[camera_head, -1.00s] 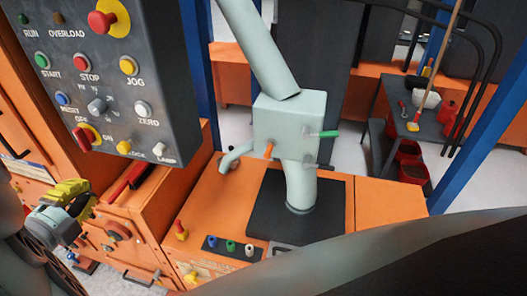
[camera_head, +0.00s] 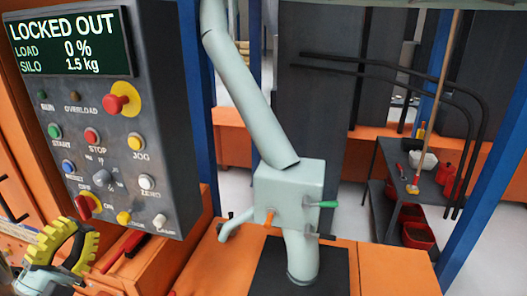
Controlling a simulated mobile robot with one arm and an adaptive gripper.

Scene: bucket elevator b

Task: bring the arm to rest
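My gripper (camera_head: 62,248), with yellow ribbed parts and grey links, shows at the lower left edge of the head view. It is below the control panel (camera_head: 110,150) and in front of the orange cabinet. Nothing can be made out held in it. Its fingers are seen at a poor angle, so whether they are open or shut is unclear. Most of my arm is out of view.
The panel's screen (camera_head: 69,41) reads LOCKED OUT, load 0 %, silo 1.5 kg. A pale green box with pipes (camera_head: 290,190) stands on the orange machine (camera_head: 215,262). A dark shelf (camera_head: 385,205) with red containers and a broom (camera_head: 437,95) are at right.

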